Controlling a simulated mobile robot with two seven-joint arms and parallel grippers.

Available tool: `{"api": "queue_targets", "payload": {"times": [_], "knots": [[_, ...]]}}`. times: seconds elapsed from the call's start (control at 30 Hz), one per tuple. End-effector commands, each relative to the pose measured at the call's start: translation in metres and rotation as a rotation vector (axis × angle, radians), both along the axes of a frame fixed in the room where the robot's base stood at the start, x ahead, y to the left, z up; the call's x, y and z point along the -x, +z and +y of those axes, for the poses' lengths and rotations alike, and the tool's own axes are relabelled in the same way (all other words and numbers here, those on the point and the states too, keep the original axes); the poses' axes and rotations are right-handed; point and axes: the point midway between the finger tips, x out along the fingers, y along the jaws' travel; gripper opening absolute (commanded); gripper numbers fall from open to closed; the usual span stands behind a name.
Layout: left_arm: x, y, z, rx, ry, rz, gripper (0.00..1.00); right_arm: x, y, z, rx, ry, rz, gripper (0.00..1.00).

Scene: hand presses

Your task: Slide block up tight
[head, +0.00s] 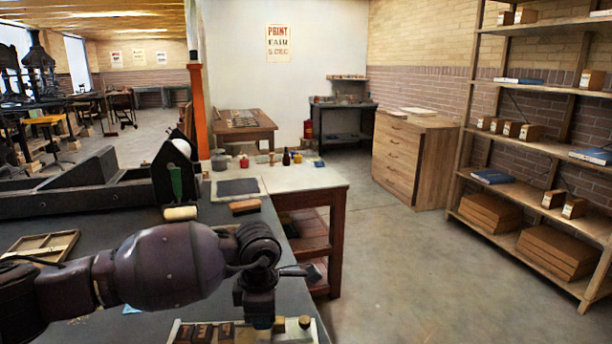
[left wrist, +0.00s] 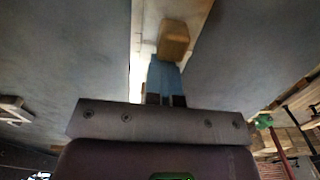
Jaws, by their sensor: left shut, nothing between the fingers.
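A pale tray (head: 180,331) lies at the bottom edge of the head view, partly cut off. Small brown wooden blocks (head: 204,333) stand in it in a row, with another wooden block (head: 226,332) beside them. My left gripper (head: 262,322) points down at the tray, right of these blocks, with its fingers shut and empty. A small tan knob or block (head: 304,322) shows to its right. In the left wrist view the blue fingertips (left wrist: 165,76) are together, just short of a tan wooden block (left wrist: 174,40) on a pale strip. I cannot tell whether they touch it. My right gripper is not seen.
The dark table (head: 110,210) holds a hand press (head: 175,170), a pale roller (head: 180,213), a wooden frame (head: 42,246) and a brown-topped brush or block (head: 245,206). A side table (head: 330,180) with bottles stands behind. The floor to the right is clear.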

Motion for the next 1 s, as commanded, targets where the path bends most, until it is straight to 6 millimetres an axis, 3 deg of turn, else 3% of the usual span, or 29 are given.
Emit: {"api": "queue_targets", "payload": {"times": [0.87, 0.9, 1.0], "knots": [[0.0009, -0.0034, -0.0082, 0.002, -0.003, 0.005, 0.00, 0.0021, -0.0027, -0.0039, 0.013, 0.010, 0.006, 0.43], [0.0009, -0.0034, -0.0082, 0.002, -0.003, 0.005, 0.01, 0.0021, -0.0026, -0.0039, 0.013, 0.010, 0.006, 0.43], [0.0009, -0.0034, -0.0081, 0.002, -0.003, 0.005, 0.16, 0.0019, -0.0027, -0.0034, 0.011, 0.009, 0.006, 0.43]]}}
